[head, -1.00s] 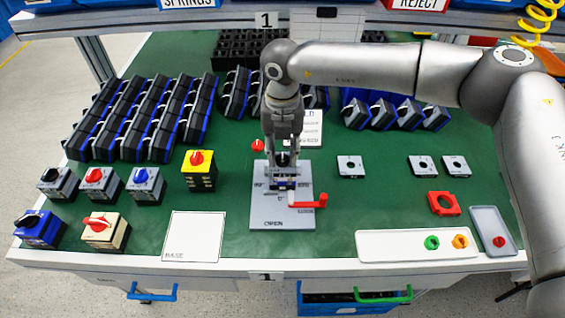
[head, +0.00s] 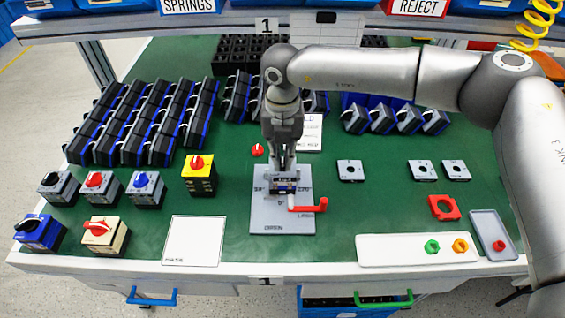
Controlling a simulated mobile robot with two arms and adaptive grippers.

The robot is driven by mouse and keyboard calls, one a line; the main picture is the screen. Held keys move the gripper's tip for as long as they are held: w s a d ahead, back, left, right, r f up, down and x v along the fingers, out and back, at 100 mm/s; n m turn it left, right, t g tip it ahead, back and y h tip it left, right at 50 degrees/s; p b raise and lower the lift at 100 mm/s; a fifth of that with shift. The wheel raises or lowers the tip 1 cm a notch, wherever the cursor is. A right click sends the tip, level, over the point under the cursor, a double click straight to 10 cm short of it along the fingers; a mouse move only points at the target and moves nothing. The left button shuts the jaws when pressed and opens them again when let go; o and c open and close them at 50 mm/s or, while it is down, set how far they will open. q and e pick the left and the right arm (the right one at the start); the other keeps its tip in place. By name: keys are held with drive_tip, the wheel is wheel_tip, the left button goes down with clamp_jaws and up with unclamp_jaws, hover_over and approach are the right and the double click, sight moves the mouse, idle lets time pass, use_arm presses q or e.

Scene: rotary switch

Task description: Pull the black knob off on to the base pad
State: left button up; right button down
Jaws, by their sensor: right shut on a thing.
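My right gripper (head: 284,170) points straight down over the grey fixture plate (head: 270,218), with its fingers closed together at the small grey switch part (head: 285,186) held there. The black knob at that spot is mostly hidden by the fingers, which are shut on it. A red clamp lever (head: 308,205) sticks out to the right of the switch part. The base pad (head: 194,240) is a white square on the green table, left of the fixture, and it is empty. My left gripper is out of view.
Switches with coloured knobs stand at the left, including a yellow one (head: 199,175) and a blue one (head: 40,232). A loose red knob (head: 257,150) lies close left of my gripper. A white tray (head: 395,248) lies at front right.

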sight(283, 160)
drive_tip(key=shift+r, duration=0.1)
idle(0.7)
drive_tip(key=shift+w+r, duration=0.15)
drive_tip(key=shift+r, duration=0.05)
idle(0.3)
drive_tip(key=shift+r, duration=0.3)
wheel_tip(283, 160, up, 8)
drive_tip(key=p, duration=0.3)
drive_tip(key=shift+f, duration=0.15)
idle(0.8)
